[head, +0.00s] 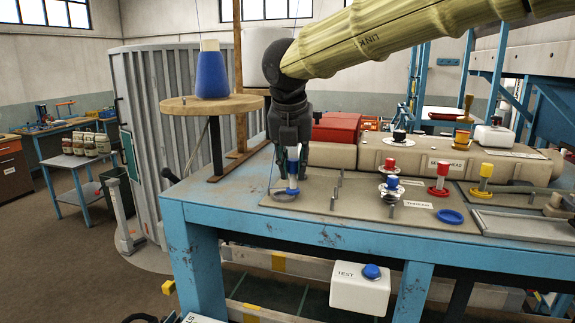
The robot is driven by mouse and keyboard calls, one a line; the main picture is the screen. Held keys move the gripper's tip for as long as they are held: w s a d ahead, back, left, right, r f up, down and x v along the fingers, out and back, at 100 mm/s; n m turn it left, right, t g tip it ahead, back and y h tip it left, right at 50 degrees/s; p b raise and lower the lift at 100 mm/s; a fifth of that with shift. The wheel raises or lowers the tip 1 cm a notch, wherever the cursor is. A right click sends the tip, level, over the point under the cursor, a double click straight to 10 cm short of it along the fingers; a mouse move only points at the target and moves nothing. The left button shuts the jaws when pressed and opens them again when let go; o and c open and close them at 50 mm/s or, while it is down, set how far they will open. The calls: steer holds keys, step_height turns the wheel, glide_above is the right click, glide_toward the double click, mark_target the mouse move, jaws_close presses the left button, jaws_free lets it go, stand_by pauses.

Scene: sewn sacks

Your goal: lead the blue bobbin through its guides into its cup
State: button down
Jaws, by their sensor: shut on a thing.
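My gripper (292,158) points down at the left of the blue bench and is shut on the blue bobbin (293,168). The bobbin is upright, with a blue upper part and a pale lower part. It is over or near a small round grey seat (284,195) on the plate; I cannot tell if they touch. Thin upright pins, which look like guides (333,191), stand just right of it. A blue ring (450,216), which may be the cup, lies at the plate's front right. Any thread at the bobbin is too fine to follow.
A blue thread cone (211,75) stands on a round wooden stand at left. Behind is a long beige machine head (425,158). A test-button box (360,290) hangs in front.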

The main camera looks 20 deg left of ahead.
steer(key=shift+d+b, duration=2.35)
steer(key=shift+d, duration=6.65)
steer(key=shift+d+p, duration=1.05)
steer(key=shift+d, duration=6.6)
steer(key=shift+f, duration=0.55)
steer(key=c, duration=1.2)
jaws_free()
